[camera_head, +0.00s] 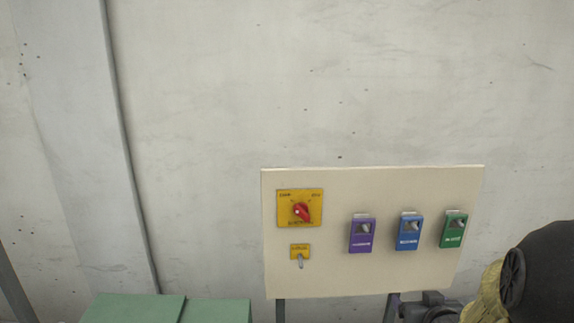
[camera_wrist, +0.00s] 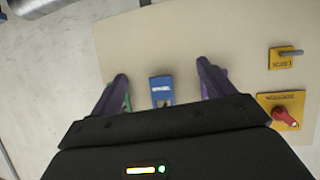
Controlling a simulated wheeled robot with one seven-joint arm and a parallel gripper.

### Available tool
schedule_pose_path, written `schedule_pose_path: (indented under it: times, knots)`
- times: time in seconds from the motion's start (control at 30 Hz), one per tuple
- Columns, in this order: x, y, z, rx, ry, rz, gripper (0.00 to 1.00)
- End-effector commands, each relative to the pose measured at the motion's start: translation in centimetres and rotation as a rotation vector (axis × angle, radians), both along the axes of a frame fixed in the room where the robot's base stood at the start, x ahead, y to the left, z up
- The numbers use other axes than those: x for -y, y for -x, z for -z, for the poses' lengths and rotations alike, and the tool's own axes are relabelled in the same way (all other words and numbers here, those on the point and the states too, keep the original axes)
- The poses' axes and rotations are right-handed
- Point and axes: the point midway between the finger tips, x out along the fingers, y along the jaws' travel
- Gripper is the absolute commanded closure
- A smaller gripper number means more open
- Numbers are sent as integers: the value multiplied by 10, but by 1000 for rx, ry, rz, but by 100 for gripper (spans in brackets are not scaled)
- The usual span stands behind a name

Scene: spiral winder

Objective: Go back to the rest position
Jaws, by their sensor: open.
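My gripper (camera_wrist: 162,68) shows in the wrist view with its two dark fingers spread apart and nothing held between them. A beige control panel (camera_head: 340,275) stands in front of the wall in the head view. In the wrist view the panel (camera_wrist: 150,40) appears upside down behind the fingers. A blue switch box (camera_wrist: 161,90) shows between the fingers; I cannot tell how far off it is. The fingers partly hide the purple and green boxes. My gripper cannot be made out in the head view.
The panel bears a red rotary knob (camera_head: 301,211) on a yellow plate, a small yellow lever switch (camera_head: 300,256), and purple (camera_head: 362,235), blue (camera_head: 408,232) and green (camera_head: 453,230) boxes. Green cabinets (camera_head: 135,308) stand at lower left. A dark rounded shape (camera_head: 548,275) fills the lower right.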

Motion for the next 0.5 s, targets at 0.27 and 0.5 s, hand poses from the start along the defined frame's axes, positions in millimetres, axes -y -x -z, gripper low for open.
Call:
schedule_pose_path:
  times: [0.27,0.5]
  knots:
    - [-54,34,41,-355,-22,20,19]
    - [-111,89,64,-676,-68,-13,19]
